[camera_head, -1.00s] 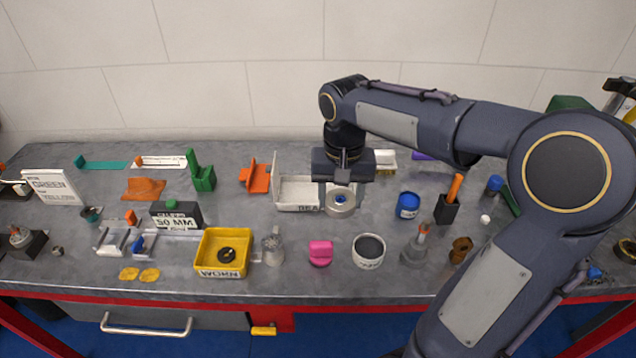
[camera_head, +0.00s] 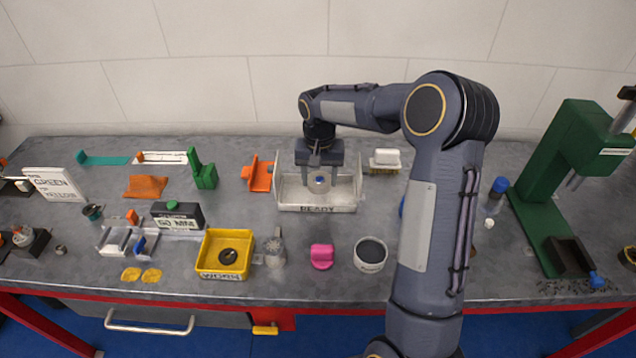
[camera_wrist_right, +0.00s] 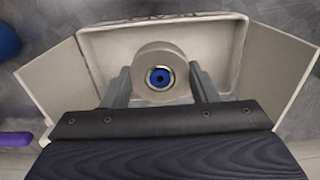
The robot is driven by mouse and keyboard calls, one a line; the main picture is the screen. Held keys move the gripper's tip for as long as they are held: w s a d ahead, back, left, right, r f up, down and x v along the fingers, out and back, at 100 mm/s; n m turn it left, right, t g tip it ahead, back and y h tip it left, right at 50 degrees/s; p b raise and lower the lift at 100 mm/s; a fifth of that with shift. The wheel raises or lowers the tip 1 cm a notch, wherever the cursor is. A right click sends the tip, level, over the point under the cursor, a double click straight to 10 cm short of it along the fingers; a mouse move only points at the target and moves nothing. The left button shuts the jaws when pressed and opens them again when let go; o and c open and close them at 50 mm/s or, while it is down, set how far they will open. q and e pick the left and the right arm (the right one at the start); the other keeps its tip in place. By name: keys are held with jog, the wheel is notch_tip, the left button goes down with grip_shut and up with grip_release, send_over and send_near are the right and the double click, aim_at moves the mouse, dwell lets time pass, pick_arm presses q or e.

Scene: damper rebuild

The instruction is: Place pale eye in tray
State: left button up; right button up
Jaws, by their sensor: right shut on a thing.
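The pale eye (camera_head: 319,183) is a pale grey ring-ended part with a dark blue centre. It also shows in the right wrist view (camera_wrist_right: 160,78), between the two fingers. My right gripper (camera_head: 319,176) is shut on it and points down over the white tray. The tray (camera_head: 317,208) has a front label, partly readable as "READY", and flared sides. It also shows behind the eye in the right wrist view (camera_wrist_right: 222,50). I cannot tell whether the eye touches the tray floor. My left gripper is not in view.
An orange stand (camera_head: 260,174) is left of the tray, and a white-topped brush (camera_head: 385,160) is behind it to the right. In front are a yellow bin (camera_head: 223,255), a pink piece (camera_head: 321,256) and a round cup (camera_head: 370,255). A green press (camera_head: 560,180) stands far right.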

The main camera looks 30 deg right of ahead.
aim_at(318, 186)
jog(key=shift+w+f, duration=0.35)
jog(key=shift+f, duration=0.05)
jog(key=shift+w+f, duration=0.1)
jog(key=shift+f, duration=1.55)
jog(key=shift+f, duration=0.15)
jog(key=o, duration=1.1)
jog(key=shift+c, duration=0.2)
